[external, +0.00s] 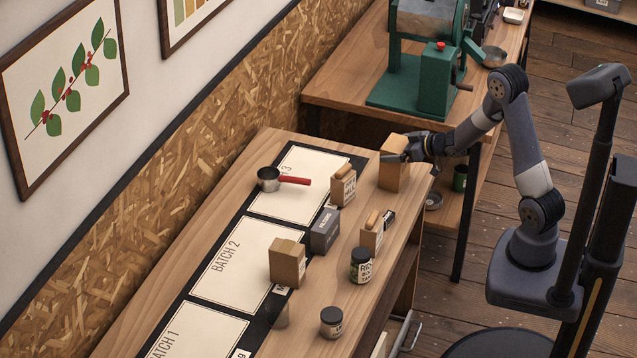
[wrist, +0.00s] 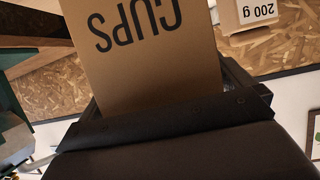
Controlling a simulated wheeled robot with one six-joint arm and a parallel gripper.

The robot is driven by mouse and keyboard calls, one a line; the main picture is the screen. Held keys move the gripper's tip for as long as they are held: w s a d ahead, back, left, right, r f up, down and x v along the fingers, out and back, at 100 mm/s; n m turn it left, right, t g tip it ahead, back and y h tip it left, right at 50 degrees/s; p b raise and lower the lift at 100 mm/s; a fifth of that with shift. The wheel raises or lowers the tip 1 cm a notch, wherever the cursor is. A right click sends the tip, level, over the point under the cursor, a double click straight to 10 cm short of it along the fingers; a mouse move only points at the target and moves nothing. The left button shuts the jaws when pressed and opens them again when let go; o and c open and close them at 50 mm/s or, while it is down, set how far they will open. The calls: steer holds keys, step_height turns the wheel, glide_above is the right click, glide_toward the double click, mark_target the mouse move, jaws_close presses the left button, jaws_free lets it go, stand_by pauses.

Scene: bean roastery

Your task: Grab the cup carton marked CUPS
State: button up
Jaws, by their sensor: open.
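The cup carton is a tall brown box at the far right end of the bench (external: 393,178). In the wrist view it fills the upper middle, with CUPS printed upside down on its face (wrist: 155,70). My gripper (external: 408,153) is at the carton's upper part, coming from the right. Its jaws are open, and in the wrist view the carton stands between the dark fingers. The carton appears upright on the bench top. Whether either finger touches it cannot be told, and part of its lower face is hidden by the gripper body in the wrist view.
A small brown labelled box (external: 343,187) stands left of the carton, beside a red-handled scoop (external: 269,180). Nearer are a grey box (external: 325,230), a brown box (external: 287,262) and dark jars (external: 361,265). A green machine (external: 432,85) stands on the table behind.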

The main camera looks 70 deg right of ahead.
steer(key=shift+c, duration=0.6)
steer(key=c, duration=1)
steer(key=shift+r, duration=0.2)
